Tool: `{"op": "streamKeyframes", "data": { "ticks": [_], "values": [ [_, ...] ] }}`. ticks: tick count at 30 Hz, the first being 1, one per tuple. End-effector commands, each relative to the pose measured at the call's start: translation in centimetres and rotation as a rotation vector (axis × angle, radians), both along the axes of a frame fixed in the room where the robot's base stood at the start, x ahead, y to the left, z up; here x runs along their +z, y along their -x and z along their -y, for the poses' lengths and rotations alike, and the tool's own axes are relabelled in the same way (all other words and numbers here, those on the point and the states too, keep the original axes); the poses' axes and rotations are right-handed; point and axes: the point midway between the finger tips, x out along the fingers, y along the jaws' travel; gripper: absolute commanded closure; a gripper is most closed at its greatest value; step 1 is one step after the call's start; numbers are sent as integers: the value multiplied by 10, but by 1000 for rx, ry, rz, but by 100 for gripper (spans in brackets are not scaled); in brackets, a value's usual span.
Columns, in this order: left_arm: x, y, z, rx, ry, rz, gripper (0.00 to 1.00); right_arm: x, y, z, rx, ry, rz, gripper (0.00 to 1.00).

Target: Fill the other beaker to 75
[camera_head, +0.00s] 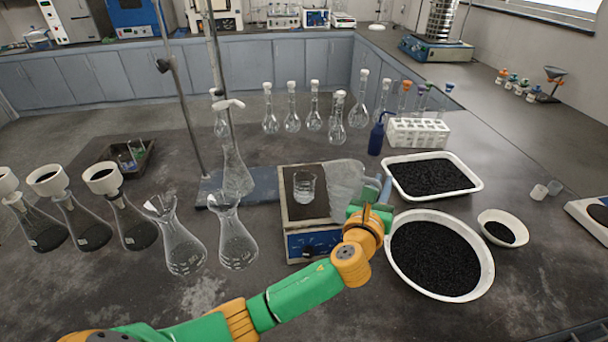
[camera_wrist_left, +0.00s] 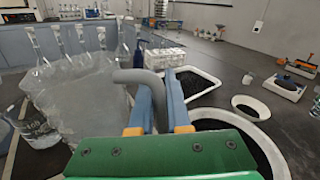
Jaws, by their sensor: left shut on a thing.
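A small clear glass beaker (camera_head: 305,188) stands on the plate of a blue-fronted device (camera_head: 309,245) in the middle of the bench. It partly shows at the left edge of the left wrist view (camera_wrist_left: 38,133). Clear content seems to sit low in it, but I cannot read a level. My left gripper (camera_head: 374,203) is shut on the grey handle (camera_wrist_left: 140,78) of a translucent jug (camera_head: 345,183). The jug is just right of the beaker and looks tilted left towards it. I cannot see any stream or the jug's fill. My right gripper is not in view.
A dish of black grains (camera_head: 395,235) and a tray (camera_head: 470,178) lie right of my left gripper. Conical flasks (camera_head: 180,240) stand left. A retort stand base (camera_head: 265,185) and several volumetric flasks are behind. A blue wash bottle (camera_head: 376,138) stands by a white rack (camera_head: 417,130).

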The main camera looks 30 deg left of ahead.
Motion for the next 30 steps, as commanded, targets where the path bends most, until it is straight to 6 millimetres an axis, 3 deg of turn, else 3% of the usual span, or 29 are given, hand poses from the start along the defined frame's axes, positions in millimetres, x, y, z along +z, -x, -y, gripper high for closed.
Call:
{"op": "streamKeyframes", "data": {
  "ticks": [10,19,30],
  "values": [
    [16,-2,-17,1,172,-19,100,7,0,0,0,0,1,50],
    [43,-4,-35,0,323,-36,100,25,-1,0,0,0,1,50],
    [52,-7,-59,0,508,-57,100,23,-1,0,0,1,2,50]
  ]
}}
